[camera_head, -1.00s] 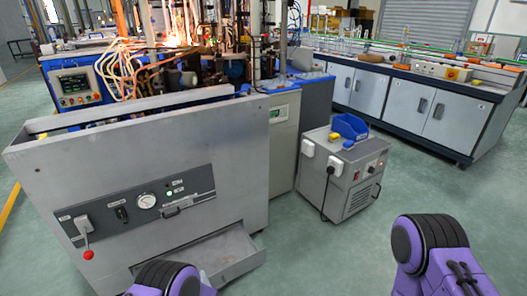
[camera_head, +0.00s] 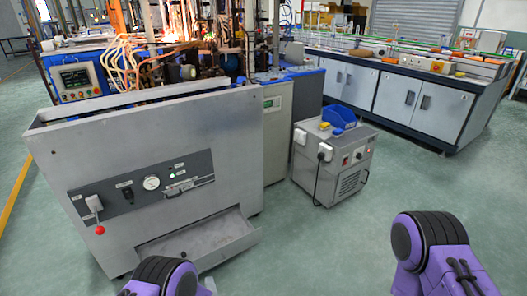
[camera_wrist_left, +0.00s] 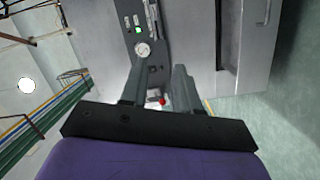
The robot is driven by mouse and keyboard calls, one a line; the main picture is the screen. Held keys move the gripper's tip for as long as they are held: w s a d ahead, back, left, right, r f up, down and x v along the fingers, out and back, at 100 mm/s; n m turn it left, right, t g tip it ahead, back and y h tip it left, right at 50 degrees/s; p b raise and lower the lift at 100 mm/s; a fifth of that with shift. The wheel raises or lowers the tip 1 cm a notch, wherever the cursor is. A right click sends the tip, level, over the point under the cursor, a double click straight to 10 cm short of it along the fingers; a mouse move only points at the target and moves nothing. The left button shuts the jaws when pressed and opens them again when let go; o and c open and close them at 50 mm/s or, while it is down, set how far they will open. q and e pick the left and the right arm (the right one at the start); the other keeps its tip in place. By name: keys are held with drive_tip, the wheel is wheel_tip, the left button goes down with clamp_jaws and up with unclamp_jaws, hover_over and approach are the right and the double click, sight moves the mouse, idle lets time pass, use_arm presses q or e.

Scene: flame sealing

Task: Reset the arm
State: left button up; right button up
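My left gripper (camera_wrist_left: 158,72) shows in the left wrist view with its two dark fingers apart and nothing between them. It points at the front of a grey machine, whose dark control panel (camera_wrist_left: 144,30) and red knob (camera_wrist_left: 162,101) show past and between the fingers. In the head view my left arm enters at the bottom edge, below the grey machine (camera_head: 230,135); its fingers cannot be made out there. My right arm shows at the lower right, and its gripper is out of view.
The machine's tray (camera_head: 205,240) stands open low at its front, near my left arm. White benches (camera_head: 410,95) stand behind. The green floor at right is clear.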

use_arm(q)
drive_tip(key=s+a+f+m+g+h+b, duration=0.1)
drive_tip(key=s+a+f+m+g+b, duration=0.35)
drive_tip(key=s+f+b, duration=0.45)
drive_tip(key=s+a+f+m+g+h+b, duration=0.2)
drive_tip(key=s+a+f+m+g+b, duration=0.3)
drive_tip(key=s+f, duration=0.45)
drive_tip(key=s+a+f+m+g+h+b, duration=0.1)
drive_tip(key=s+a+f+m+g+b, duration=0.3)
drive_tip(key=s+f+b, duration=0.6)
use_arm(e)
wheel_tip(320, 180, down, 23)
use_arm(q)
wheel_tip(320, 180, up, 41)
drive_tip(key=n+y+p, duration=0.1)
drive_tip(key=n+p, duration=0.1)
drive_tip(key=p, duration=3.7)
use_arm(e)
wheel_tip(320, 180, up, 38)
drive_tip(key=shift+w+r, duration=0.15)
drive_tip(key=shift+w, duration=0.05)
use_arm(q)
drive_tip(key=shift+d, duration=0.1)
use_arm(e)
drive_tip(key=shift+d, duration=0.1)
